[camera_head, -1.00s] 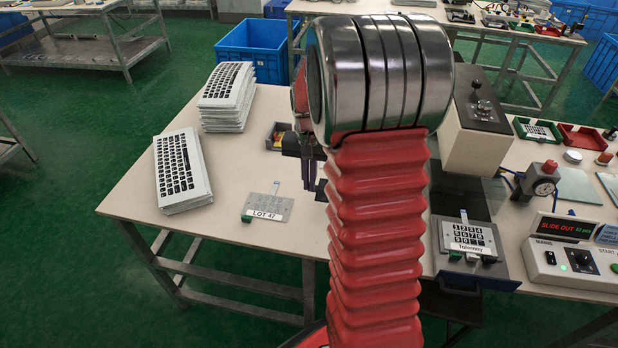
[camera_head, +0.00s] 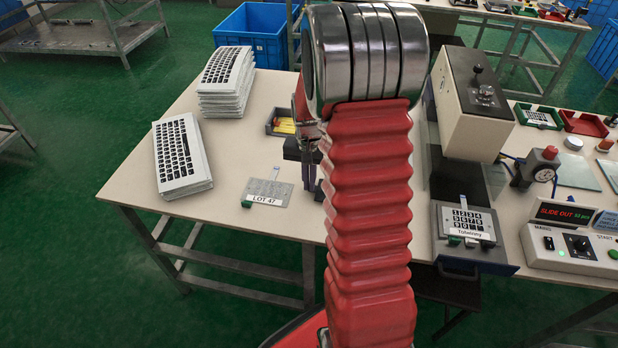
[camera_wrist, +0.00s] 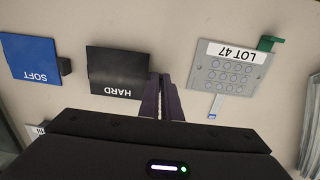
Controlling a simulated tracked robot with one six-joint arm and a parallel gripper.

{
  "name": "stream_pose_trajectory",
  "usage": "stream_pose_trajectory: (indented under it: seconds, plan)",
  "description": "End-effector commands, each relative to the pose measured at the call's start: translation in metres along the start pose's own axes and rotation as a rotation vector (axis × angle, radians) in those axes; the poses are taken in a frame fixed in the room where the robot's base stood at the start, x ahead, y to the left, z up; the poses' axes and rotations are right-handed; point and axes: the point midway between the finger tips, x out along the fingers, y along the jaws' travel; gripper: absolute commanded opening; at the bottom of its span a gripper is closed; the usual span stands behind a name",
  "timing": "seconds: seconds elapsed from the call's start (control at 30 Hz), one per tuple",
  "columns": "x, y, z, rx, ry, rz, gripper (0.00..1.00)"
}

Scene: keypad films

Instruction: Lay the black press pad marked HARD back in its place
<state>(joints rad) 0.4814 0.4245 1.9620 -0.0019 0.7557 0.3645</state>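The black press pad marked HARD (camera_wrist: 118,72) lies flat and upside down to the camera in the wrist view. My gripper (camera_wrist: 163,84) is at the right edge of the pad, its dark fingers close together, apparently shut on the pad's edge tab, which they hide. I cannot tell whether the pad touches the table. In the head view my gripper (camera_head: 308,178) is partly behind my red arm, and only a dark bit of the pad (camera_head: 319,190) shows. The blue pad marked SOFT (camera_wrist: 31,59), with a black tab, lies left of the HARD pad in the wrist view.
The grey LOT 47 keypad plate (camera_head: 268,190) lies left of my gripper in the head view. A small tray with yellow things (camera_head: 283,122) stands behind it. Keyboard stacks (camera_head: 182,155) stand at the left. A press (camera_head: 470,105) and a keypad fixture (camera_head: 465,222) are at the right.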

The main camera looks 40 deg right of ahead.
Motion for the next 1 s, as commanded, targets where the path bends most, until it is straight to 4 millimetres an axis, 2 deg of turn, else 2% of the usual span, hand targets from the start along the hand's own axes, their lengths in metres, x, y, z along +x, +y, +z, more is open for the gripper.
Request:
stream_pose_trajectory:
  seconds: [1.0]
  plan:
    - [0.0080,-0.0006,0.0005,-0.001,-0.001,0.000,0.00]
